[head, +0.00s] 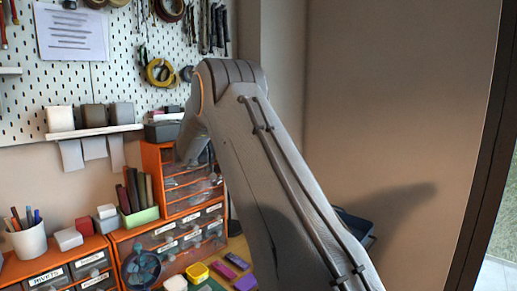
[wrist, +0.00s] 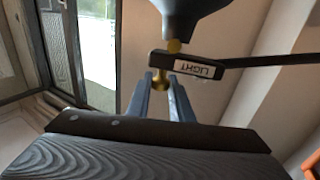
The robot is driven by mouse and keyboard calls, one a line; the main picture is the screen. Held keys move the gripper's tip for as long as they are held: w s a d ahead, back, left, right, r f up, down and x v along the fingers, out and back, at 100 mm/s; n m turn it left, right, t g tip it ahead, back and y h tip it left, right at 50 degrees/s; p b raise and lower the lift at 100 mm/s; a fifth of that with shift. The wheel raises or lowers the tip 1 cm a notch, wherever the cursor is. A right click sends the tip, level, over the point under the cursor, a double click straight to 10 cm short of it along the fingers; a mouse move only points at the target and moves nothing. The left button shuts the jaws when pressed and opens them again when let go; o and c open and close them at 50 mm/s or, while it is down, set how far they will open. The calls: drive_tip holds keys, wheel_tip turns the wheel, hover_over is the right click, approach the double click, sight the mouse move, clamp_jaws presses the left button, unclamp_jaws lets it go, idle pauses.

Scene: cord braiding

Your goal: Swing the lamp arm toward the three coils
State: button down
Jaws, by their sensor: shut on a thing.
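In the wrist view my gripper (wrist: 161,88) has its two blue-grey fingers closed around a small brass knob (wrist: 160,79). The knob hangs under the dark lamp arm (wrist: 240,62), which carries a white tag reading LIGHT (wrist: 194,68). The lamp arm runs off to the right. A dark flared lamp shade (wrist: 192,14) is just above it, cut off by the top edge. In the head view my own grey arm fills the middle, and I cannot make out my gripper or the lamp arm there. I cannot identify the three coils with certainty.
Orange drawer units (head: 127,240) stand along the wall, with a pen cup (head: 27,240) on the left. Small yellow (head: 197,272) and purple (head: 237,262) items lie at the bottom. A white pegboard (head: 115,78) holds tools. The wrist view shows a dark-framed glass opening (wrist: 97,45).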

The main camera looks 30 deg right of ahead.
drive_tip(key=c, duration=1.6)
unclamp_jaws()
wheel_tip(320, 180, up, 10)
drive_tip(key=shift+r+b, duration=0.1)
drive_tip(key=shift+b, duration=1.15)
drive_tip(key=shift+s+d, duration=0.1)
